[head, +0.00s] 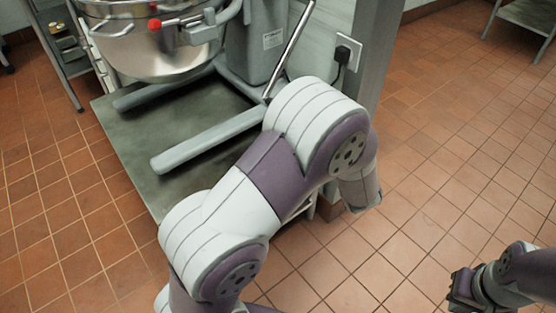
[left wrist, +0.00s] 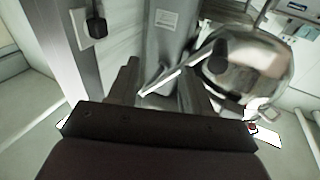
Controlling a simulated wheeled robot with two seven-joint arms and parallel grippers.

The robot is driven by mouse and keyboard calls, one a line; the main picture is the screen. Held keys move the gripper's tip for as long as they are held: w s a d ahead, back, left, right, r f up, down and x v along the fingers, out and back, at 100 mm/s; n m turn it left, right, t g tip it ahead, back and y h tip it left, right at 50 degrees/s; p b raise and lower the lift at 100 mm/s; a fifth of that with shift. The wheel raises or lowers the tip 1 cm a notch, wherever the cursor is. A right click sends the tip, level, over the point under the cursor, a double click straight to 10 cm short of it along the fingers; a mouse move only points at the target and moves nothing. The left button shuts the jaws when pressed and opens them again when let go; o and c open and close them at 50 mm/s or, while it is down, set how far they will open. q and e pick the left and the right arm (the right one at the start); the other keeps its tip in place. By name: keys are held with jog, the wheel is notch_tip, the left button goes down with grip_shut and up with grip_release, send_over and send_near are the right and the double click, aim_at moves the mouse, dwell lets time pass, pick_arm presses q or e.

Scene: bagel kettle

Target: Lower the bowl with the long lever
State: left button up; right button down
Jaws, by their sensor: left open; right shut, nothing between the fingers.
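The long lever (head: 290,48) is a thin metal bar slanting down beside the mixer column (head: 256,45). The steel bowl (head: 150,40) hangs at the upper left, over the mixer's base legs. In the left wrist view, the lever (left wrist: 175,77) crosses between the fingers of my open left gripper (left wrist: 160,68); I cannot tell how deep it lies, and no grip on it shows. The bowl (left wrist: 250,68) is to the right there. My right gripper (head: 462,286) is shut and empty at the lower right, far from the lever.
The mixer stands on a dark metal table (head: 130,150). A wall outlet with a black plug (head: 343,54) is right of the lever, beside a grey post (head: 374,60). Shelving (head: 65,45) stands at the far left.

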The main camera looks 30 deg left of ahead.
pick_arm(q)
jog(key=s+f+n+g+y+b, duration=0.3)
jog(key=s+f+y+b, duration=0.2)
jog(key=s+f+y, duration=0.15)
jog(key=shift+g+y, duration=0.35)
jog(key=shift+g, duration=0.05)
jog(key=b+x, duration=0.1)
jog(key=x, duration=0.2)
jog(key=b+x, duration=0.1)
jog(key=x, duration=0.3)
jog(key=r+x, duration=0.1)
jog(key=x, duration=0.3)
jog(key=shift+w+d+b, duration=0.2)
jog(key=shift+w+b, duration=0.05)
jog(key=shift+b, duration=0.15)
jog(key=shift+w+a+r, duration=0.25)
jog(key=shift+a+r, duration=0.15)
jog(key=shift+a, duration=0.05)
pick_arm(e)
notch_tip(320, 180, down, 12)
jog(key=shift+d+r, duration=0.15)
